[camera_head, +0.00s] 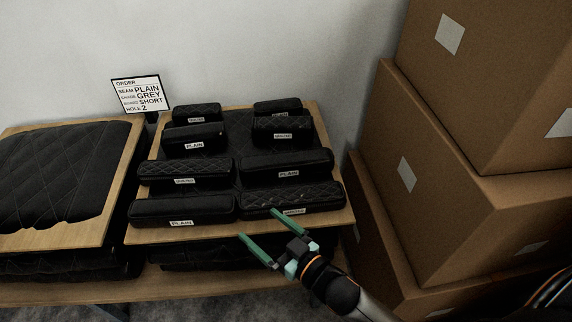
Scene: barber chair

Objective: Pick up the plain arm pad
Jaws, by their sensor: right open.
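Several black arm pads lie in two columns on a wooden board (340,222). Pads with a readable PLAIN label are the front-left one (183,209), a shorter one further back on the left (194,134) and a long one on the right (287,162). A long pad with diamond stitching (290,197) lies at the front right; its label is too small to read. My right gripper (258,224) is open and empty at the board's front edge, nearest the front-right pad. My left gripper is not in view.
An order sign (141,95) reads seam PLAIN, shade GREY, board SHORT, hole 2. A quilted black cushion (62,172) lies on the left. Stacked cardboard boxes (440,190) stand close on the right. A white wall (250,50) is behind.

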